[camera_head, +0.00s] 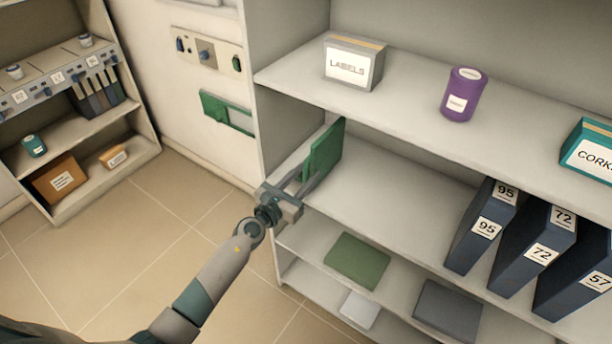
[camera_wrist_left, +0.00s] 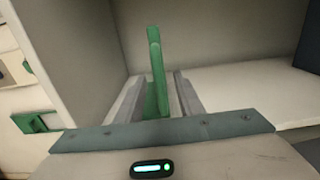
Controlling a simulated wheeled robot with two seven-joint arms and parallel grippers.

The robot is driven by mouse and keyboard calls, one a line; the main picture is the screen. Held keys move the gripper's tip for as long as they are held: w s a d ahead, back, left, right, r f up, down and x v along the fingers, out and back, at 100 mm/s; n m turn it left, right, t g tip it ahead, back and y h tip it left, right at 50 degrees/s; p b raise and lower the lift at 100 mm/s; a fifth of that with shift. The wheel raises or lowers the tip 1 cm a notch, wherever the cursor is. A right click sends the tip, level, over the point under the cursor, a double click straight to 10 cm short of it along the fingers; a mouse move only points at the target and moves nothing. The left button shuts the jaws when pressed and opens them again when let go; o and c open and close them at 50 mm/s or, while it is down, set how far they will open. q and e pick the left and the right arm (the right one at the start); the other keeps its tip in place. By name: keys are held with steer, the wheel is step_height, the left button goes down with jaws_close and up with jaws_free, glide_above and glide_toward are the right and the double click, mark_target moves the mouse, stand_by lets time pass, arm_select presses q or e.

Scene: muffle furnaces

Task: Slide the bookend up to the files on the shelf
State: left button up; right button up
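The green bookend (camera_head: 325,150) stands upright at the left end of the middle shelf (camera_head: 390,205). The files (camera_head: 480,225) are dark blue binders labelled 95, 72 and 57, leaning on the right part of that shelf. A wide bare stretch lies between bookend and files. My left gripper (camera_head: 312,178) reaches in at the shelf's left end, at the bookend. In the left wrist view the bookend (camera_wrist_left: 157,70) is between the two fingers (camera_wrist_left: 160,98), with a visible gap on its right side; the gripper looks open. My right gripper is not in view.
The upper shelf carries a LABELS box (camera_head: 353,63), a purple canister (camera_head: 463,93) and a teal box (camera_head: 590,150). Lower shelves hold a green flat item (camera_head: 357,260) and a grey one (camera_head: 448,305). The shelf's left side panel (camera_head: 252,85) is close to my gripper.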

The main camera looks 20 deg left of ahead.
arm_select(q)
jaws_close()
steer(key=shift+s+d, duration=0.1)
steer(key=shift+d, duration=0.05)
steer(key=shift+s+d+p, duration=0.3)
steer(key=shift+d+p, duration=0.05)
steer(key=shift+d, duration=0.4)
steer(key=shift+s+d+p, duration=0.25)
steer(key=shift+d+p, duration=0.1)
steer(key=shift+d, duration=0.4)
steer(key=shift+s+d+p, duration=0.3)
steer(key=shift+s+d, duration=0.05)
steer(key=shift+d, duration=0.55)
steer(key=shift+s+d+p, duration=0.25)
steer(key=shift+s+d, duration=0.05)
steer(key=shift+d, duration=0.6)
steer(key=shift+s+d+p, duration=0.2)
steer(key=shift+s+d, duration=0.1)
steer(key=shift+d, duration=0.5)
steer(key=shift+s+d+p, duration=0.15)
steer(key=shift+s+d, duration=0.1)
steer(key=shift+d, duration=0.5)
steer(key=shift+s+d, duration=0.25)
steer(key=shift+d, duration=0.45)
